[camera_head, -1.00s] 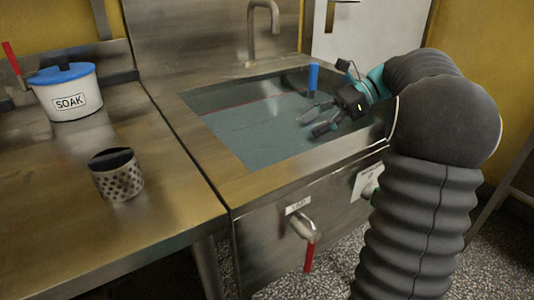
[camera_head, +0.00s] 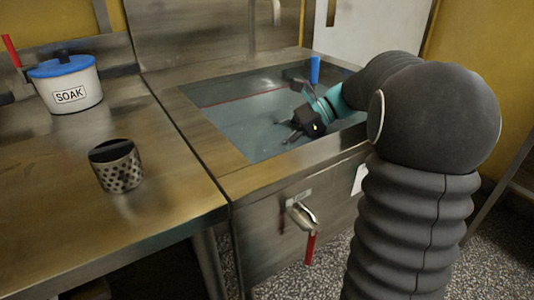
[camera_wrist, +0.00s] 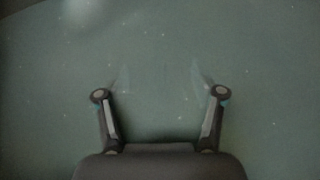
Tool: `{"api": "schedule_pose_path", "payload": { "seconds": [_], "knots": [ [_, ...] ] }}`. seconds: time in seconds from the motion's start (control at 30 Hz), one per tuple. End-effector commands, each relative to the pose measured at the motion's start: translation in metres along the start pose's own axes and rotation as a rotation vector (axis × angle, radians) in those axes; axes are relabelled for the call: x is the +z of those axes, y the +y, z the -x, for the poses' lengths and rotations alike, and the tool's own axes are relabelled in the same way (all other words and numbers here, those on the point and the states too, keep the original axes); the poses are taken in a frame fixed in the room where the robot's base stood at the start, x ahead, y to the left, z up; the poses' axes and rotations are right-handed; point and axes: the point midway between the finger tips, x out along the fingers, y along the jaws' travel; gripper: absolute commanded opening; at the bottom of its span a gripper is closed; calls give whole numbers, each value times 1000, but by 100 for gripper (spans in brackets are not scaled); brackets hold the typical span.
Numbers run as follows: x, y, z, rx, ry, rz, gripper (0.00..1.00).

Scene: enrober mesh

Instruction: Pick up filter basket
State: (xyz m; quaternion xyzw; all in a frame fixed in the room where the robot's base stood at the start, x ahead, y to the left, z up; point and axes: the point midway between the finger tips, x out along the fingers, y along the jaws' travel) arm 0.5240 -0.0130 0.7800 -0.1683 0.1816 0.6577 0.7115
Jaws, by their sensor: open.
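A perforated metal basket (camera_head: 117,172), the only thing in view that looks like a filter basket, stands upright on the steel counter at the left. Its upper part is dark. My gripper (camera_head: 292,137) is over the sink, to the right of the basket and well apart from it. It points down at the murky water. In the wrist view my gripper (camera_wrist: 160,85) has its fingers spread with nothing between them. The fingertips look faint there, as if under the water. No basket shows in the wrist view.
The sink (camera_head: 205,145) holds cloudy grey-green water (camera_head: 240,125), with a blue handle (camera_head: 314,70) upright at its back right. A white SOAK pot (camera_head: 75,94) with a blue lid stands at the back left. A red-handled drain tap (camera_head: 304,217) sticks out in front.

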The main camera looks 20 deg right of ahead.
Motion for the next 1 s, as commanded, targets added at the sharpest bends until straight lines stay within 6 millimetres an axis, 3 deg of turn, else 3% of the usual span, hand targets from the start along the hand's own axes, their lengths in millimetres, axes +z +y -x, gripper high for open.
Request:
{"api": "schedule_pose_path", "payload": {
  "seconds": [0.1,0.37,0.53,0.6,0.83,1.0],
  "knots": [
    [0,0,-11,1,0,0,68],
    [0,0,-14,0,0,0,68],
    [0,0,-13,0,0,0,30],
    [0,0,-13,0,0,0,20],
    [2,0,-12,0,0,1,20],
    [18,0,-3,-1,0,3,20]
  ]
}}
